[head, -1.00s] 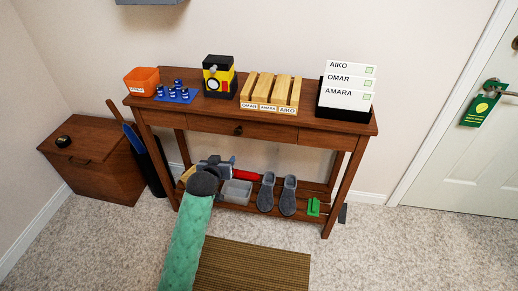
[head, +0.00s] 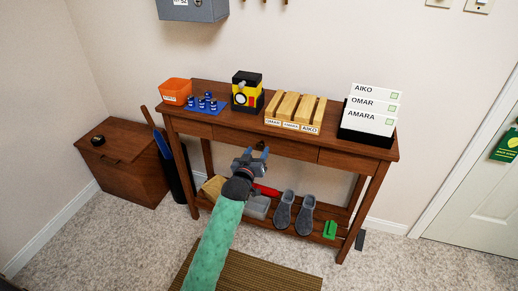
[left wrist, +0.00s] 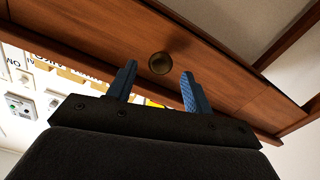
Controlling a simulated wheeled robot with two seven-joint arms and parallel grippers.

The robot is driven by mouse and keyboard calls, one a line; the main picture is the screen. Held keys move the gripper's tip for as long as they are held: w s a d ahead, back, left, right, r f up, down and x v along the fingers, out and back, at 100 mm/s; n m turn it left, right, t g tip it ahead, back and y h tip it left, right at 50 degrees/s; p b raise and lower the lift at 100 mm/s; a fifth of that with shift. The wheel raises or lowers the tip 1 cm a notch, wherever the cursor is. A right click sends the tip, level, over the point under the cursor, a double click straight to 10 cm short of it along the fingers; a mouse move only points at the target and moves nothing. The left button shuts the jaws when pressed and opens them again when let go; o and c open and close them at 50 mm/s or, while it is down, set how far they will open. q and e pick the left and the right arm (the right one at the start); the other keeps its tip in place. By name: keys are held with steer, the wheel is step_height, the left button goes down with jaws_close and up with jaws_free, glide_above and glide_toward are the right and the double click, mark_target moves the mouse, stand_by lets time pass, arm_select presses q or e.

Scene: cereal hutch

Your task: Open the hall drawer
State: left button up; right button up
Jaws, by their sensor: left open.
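The hall drawer is in the front of the brown wooden console table; its front (head: 285,147) looks shut. In the head view my left gripper covers part of the drawer front and sits just in front of its knob (head: 262,145). In the left wrist view the round dark knob (left wrist: 160,63) shows on the drawer front (left wrist: 215,75), beyond and between the two blue fingertips. My left gripper (head: 251,155) is open and empty; its fingers also show in the left wrist view (left wrist: 158,85), apart from the knob. My right gripper is not in view.
Grey shoes (head: 293,213) stand on the lower shelf. A wooden chest (head: 120,160) is at left.

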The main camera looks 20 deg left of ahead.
arm_select(q)
steer(key=shift+w, duration=1.3)
jaws_close()
